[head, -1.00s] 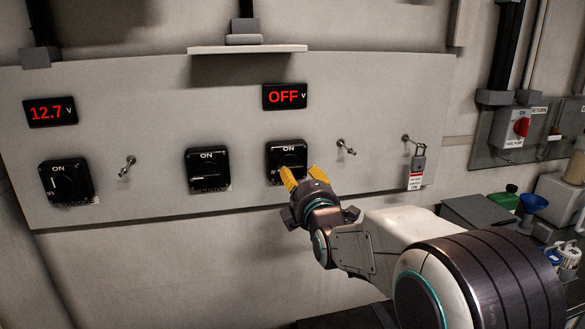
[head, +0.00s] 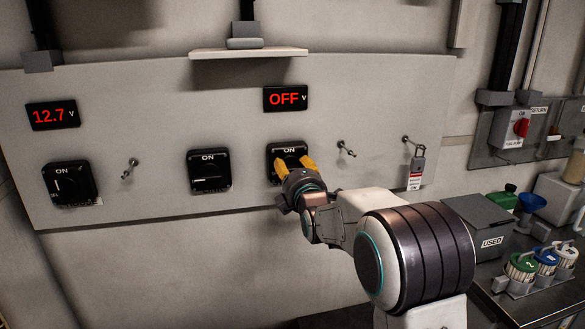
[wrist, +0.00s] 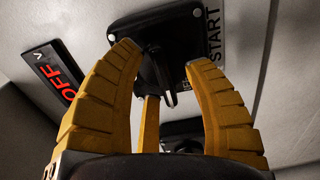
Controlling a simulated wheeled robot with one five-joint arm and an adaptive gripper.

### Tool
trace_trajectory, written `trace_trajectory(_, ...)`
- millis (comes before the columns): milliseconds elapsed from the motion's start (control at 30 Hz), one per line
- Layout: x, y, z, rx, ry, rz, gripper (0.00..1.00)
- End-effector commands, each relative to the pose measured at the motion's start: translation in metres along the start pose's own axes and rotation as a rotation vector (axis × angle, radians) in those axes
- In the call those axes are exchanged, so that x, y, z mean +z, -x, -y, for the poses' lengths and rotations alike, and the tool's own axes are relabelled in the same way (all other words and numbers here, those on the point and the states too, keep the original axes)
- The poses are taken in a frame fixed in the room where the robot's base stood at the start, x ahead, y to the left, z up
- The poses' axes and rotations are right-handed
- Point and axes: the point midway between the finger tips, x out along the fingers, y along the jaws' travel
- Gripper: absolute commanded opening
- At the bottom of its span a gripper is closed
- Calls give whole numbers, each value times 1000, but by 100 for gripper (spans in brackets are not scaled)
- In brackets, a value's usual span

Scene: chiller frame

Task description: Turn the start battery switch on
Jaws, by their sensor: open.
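The start battery switch (head: 287,150) is a black square rotary switch marked ON, on the grey panel under a display (head: 286,98) reading OFF. In the wrist view the switch (wrist: 165,25) shows with a START label (wrist: 213,38) beside it. My gripper (head: 294,163) is open, its yellow fingers right in front of the switch and covering part of it. In the wrist view my gripper (wrist: 163,55) has its fingers spread on either side of the dark knob (wrist: 166,75). Whether they touch the knob I cannot tell.
Two similar black switches, one at the middle (head: 209,171) and one at the far left (head: 70,184), share the panel. Small pegs and a padlock (head: 417,162) sit beside them. A shelf (head: 248,53) juts out above. A bench with containers (head: 525,265) stands at right.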

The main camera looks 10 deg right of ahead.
Motion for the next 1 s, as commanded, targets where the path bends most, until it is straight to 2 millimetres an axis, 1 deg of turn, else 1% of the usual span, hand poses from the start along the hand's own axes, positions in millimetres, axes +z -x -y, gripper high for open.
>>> trace_trajectory(300,0,-1,0,0,0,0,47)
trace_trajectory(800,0,-1,0,0,0,0,2)
trace_trajectory(833,0,-1,0,0,0,0,0)
trace_trajectory(1000,0,-1,0,0,0,0,0)
